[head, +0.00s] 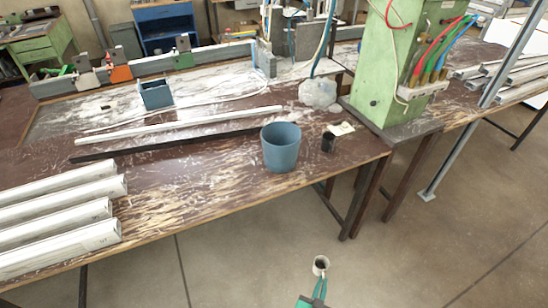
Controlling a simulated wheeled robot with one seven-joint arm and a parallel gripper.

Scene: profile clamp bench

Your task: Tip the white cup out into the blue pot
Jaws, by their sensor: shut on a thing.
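The blue pot (281,150) stands upright on the worn brown bench, close to its front right edge. The white cup (317,268) is at the bottom of the view, in front of the bench and over the open floor. A dark inside shows at its top; what it holds is too small to tell. My gripper (320,284), with green fingers, is shut on the cup. The cup looks roughly upright and is well apart from the pot.
A small black cup (328,141) stands right of the pot, by a paper scrap (342,129). A green machine housing (395,65) rises behind. White profiles (60,215) lie at the bench's left, and a dark bar (165,144) lies left of the pot.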

